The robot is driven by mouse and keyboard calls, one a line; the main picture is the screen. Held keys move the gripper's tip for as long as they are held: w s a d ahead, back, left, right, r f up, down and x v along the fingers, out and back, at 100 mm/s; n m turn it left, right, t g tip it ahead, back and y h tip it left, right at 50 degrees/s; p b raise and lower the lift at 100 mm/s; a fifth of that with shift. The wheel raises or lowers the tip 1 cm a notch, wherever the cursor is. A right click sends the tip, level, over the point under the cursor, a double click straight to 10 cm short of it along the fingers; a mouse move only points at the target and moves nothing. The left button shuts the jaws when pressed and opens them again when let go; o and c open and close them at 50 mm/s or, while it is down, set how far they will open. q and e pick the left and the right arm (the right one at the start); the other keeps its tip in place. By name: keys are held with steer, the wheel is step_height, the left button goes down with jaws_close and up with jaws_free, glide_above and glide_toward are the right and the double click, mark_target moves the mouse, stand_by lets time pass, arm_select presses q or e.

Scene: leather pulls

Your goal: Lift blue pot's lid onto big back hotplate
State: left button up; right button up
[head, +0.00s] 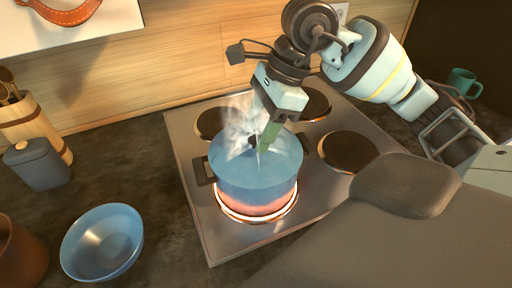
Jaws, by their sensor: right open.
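The blue pot (257,190) stands on the glowing front left hotplate (257,217) of the stove. Its pale blue lid (275,168) appears to lie on its top, with steam rising around it. My right gripper (262,142) points down over the middle of the lid, its jaws open. The fingers and steam hide the lid's knob, so I cannot tell whether they touch it. Two dark back hotplates show, one at the back left (209,124) and one at the back right (316,104), partly behind my right gripper; both look empty. My left gripper is out of view.
A front right hotplate (348,151) is bare. A blue bowl (102,243), a grey lidded jar (38,166) and a wooden utensil holder (35,125) stand left of the stove (190,165). A green mug (463,82) is at the far right.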

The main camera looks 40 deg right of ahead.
steer(key=shift+x, duration=1)
steer(key=shift+r, duration=0.1)
steer(key=c, duration=1.1)
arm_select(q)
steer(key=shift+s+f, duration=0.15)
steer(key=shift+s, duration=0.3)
